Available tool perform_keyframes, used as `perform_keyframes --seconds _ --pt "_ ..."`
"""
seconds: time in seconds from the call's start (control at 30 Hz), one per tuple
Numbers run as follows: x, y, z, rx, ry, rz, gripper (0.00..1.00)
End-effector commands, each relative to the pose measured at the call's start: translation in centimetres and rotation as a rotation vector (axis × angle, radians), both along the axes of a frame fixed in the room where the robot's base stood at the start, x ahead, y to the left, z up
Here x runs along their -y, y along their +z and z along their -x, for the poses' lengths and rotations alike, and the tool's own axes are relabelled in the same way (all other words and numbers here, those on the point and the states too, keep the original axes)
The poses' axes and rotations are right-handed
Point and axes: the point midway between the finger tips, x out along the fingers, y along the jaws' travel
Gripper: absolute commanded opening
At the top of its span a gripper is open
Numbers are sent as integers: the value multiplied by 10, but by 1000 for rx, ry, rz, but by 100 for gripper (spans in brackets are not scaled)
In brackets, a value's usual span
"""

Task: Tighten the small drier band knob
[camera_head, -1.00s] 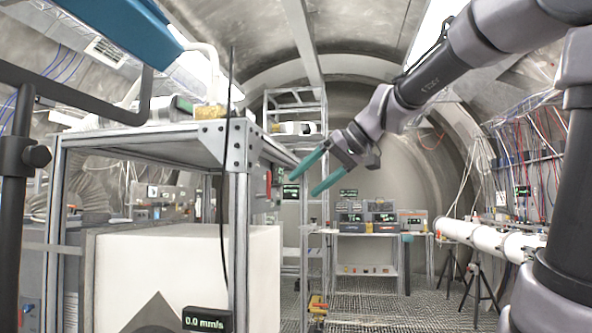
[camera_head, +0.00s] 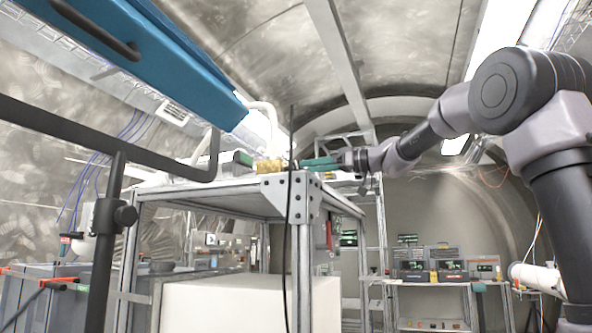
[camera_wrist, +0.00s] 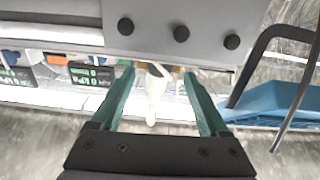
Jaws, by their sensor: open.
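I cannot pick out the small drier band knob for certain in either view. In the head view a small yellow-brass block (camera_head: 269,166) sits on the bench top by the front corner, with a white hose (camera_head: 268,113) arching behind it. My gripper (camera_head: 303,164) is level with the bench top, just right of the brass block, its teal fingers pointing left. In the wrist view my gripper (camera_wrist: 158,76) is open. A white hose-like piece (camera_wrist: 153,95) shows between the fingers, with a bit of tan behind it, partly hidden by the bolted corner plate.
The metal bench frame (camera_head: 303,197) stands below my gripper. A blue box (camera_head: 150,60) hangs at upper left and a dark bar (camera_head: 110,140) crosses the left side. In the wrist view, green-lit displays (camera_wrist: 90,75) are at left. A lab table (camera_head: 425,281) stands at the back.

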Motion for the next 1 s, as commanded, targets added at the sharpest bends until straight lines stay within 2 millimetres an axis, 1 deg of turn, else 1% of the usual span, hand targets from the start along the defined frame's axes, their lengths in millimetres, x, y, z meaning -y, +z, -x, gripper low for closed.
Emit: perform_keyframes --seconds 0.03,0.1,0.3,0.43,0.67,0.7,0.77,0.8,0.87,0.9,1.0 --pt "-10 0 -3 1 2 0 78" --pt "-22 -1 -7 0 3 1 78" --pt "-44 0 -16 -1 0 1 78" --pt "-49 0 -18 0 -1 0 78" --pt "-50 0 -18 0 -1 1 78" --pt "-50 0 -18 0 -1 1 74" --pt "-50 0 -18 0 -1 1 52" --pt "-50 0 -18 0 -1 1 36" --pt "-50 0 -18 0 -1 1 13" --pt "-50 0 -18 0 -1 1 0" --pt "-50 0 -18 -1 -1 1 0"
